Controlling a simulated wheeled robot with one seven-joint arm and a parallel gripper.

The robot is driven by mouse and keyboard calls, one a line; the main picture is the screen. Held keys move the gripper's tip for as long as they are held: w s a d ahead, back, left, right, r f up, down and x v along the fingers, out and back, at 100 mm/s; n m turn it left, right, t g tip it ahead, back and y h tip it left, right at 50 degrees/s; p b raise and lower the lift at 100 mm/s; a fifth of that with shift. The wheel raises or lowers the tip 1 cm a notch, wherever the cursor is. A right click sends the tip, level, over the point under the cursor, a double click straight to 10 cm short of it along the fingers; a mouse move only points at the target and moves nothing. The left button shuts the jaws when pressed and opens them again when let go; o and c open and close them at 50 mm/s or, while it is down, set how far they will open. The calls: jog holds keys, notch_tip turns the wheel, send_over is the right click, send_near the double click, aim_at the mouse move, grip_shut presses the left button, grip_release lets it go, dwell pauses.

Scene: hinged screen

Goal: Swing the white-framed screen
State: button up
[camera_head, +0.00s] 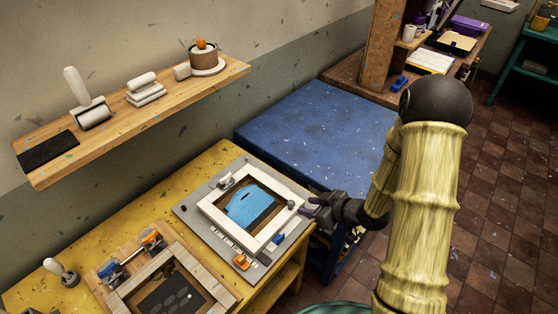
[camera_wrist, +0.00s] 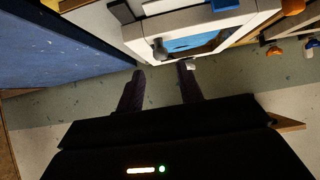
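The white-framed screen (camera_head: 277,229) lies flat, or nearly so, on a grey base board on the yellow table, with a blue patch inside its frame. A small dark knob (camera_head: 291,204) is at its right corner. My gripper (camera_head: 309,206) is just right of that corner, pointing toward the knob. In the wrist view the fingers of my gripper (camera_wrist: 160,70) are apart with nothing between them. The knob (camera_wrist: 160,48) shows just beyond the fingertips, and the white frame (camera_wrist: 205,27) lies behind it. I cannot tell whether any finger touches the frame.
A second, wooden-framed screen (camera_head: 212,285) sits at the near left of the yellow table. A blue-topped table (camera_head: 320,125) stands behind. A wall shelf (camera_head: 165,105) holds a roller and other tools. An orange clamp (camera_head: 242,261) is at the board's near edge.

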aim_at(294, 204)
jog(key=b+x, duration=0.3)
jog(key=x, duration=0.4)
jog(key=shift+d, duration=0.1)
jog(key=c, duration=0.6)
jog(key=shift+w+r+p, duration=0.15)
jog(key=shift+r+p, duration=0.7)
jog(key=shift+r, duration=0.15)
jog(key=shift+w+a+r+p, duration=0.2)
jog(key=shift+a+r+p, duration=0.15)
jog(key=shift+r+p, duration=0.5)
jog(key=shift+w+a+r+p, duration=0.3)
jog(key=shift+r+p, duration=0.4)
jog(key=shift+r, duration=0.3)
jog(key=shift+w+a+r+p, duration=0.15)
jog(key=shift+a+r+p, duration=0.25)
jog(key=shift+r+p, duration=0.45)
jog(key=shift+r, duration=0.1)
jog(key=w+a+r+p, duration=0.1)
jog(key=r, duration=0.1)
jog(key=w+a+r+p, duration=0.1)
jog(key=r+p, duration=0.1)
jog(key=w+a+r+p, duration=0.1)
jog(key=r+p, duration=0.1)
jog(key=shift+a+r, duration=0.2)
jog(key=shift+a, duration=0.15)
jog(key=shift+r, duration=0.1)
